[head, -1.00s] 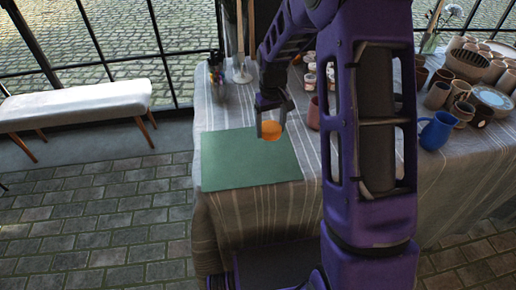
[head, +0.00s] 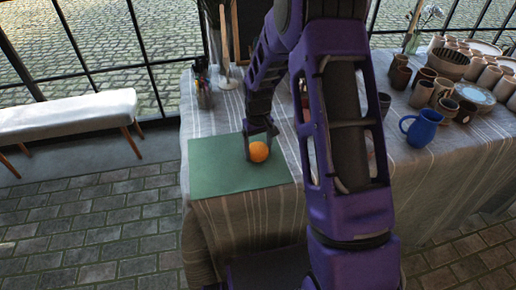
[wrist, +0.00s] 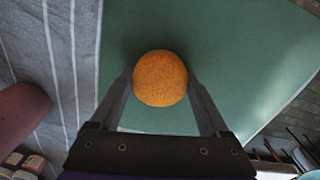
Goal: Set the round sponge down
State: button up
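The round orange sponge (head: 258,152) is at my gripper's fingertips over the green mat (head: 215,172), near the mat's right part. In the wrist view the sponge (wrist: 160,78) sits between the two dark fingertips of my gripper (wrist: 160,85), with one finger against each side. My gripper (head: 261,142) points down and is shut on the sponge. The green mat (wrist: 235,50) fills most of the wrist view behind the sponge. I cannot tell whether the sponge's underside touches the mat.
The striped cloth-covered table (head: 250,215) carries a blue jug (head: 424,130) and several clay pots at the right. A cup of brushes (head: 202,85) stands behind the mat. A reddish pot (wrist: 20,112) is left in the wrist view. The mat's left part is clear.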

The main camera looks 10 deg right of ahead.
aim_at(258, 148)
jog(key=shift+o, duration=1)
jog(key=shift+r, duration=0.1)
notch_tip(258, 148, up, 12)
jog(key=p, duration=0.2)
